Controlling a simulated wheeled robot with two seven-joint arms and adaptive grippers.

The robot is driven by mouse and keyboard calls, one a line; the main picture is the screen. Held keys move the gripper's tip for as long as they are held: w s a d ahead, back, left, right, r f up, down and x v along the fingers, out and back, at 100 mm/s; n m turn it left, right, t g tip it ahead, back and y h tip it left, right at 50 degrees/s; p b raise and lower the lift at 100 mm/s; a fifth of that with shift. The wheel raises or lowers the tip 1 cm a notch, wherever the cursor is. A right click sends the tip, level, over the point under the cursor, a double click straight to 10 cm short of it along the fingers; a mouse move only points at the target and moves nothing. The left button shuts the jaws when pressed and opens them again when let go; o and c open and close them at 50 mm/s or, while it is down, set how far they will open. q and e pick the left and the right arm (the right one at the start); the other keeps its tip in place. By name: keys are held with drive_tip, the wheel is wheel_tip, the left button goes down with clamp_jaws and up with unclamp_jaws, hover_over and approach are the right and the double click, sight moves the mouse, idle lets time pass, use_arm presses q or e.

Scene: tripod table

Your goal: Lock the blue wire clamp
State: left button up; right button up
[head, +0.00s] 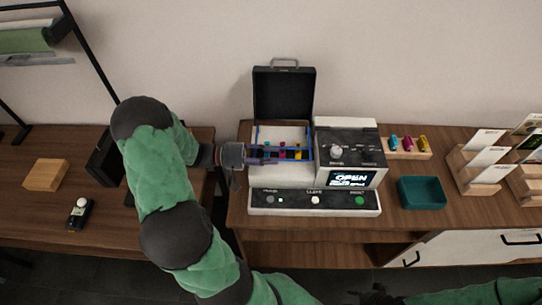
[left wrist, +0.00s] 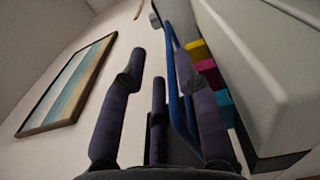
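The blue wire clamp (head: 310,141) is a thin blue frame on the white machine (head: 286,178), whose black lid (head: 284,94) stands open. In the left wrist view the clamp (left wrist: 171,38) runs as a blue bar beside the coloured blocks. My left gripper (head: 270,153) reaches into the open bay from the left. Its fingers (left wrist: 160,72) are apart with nothing visibly gripped. The bar passes close to the right-hand fingers; I cannot tell whether they touch. Cyan, magenta (left wrist: 206,74) and yellow (left wrist: 196,50) blocks sit in the bay. The fingers partly hide the clamp. A dark part, possibly my right gripper (head: 376,296), shows at the bottom edge.
The machine's display (head: 350,179) reads OPEN. Right of it are a wooden holder (head: 410,155) with coloured cartridges, a teal tray (head: 421,193) and card racks (head: 475,182). A wooden block (head: 45,174) lies on the left table. The wall is behind.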

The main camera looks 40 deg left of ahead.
use_arm(q)
drive_tip(key=v, duration=1.1)
drive_tip(key=shift+s+a, duration=0.2)
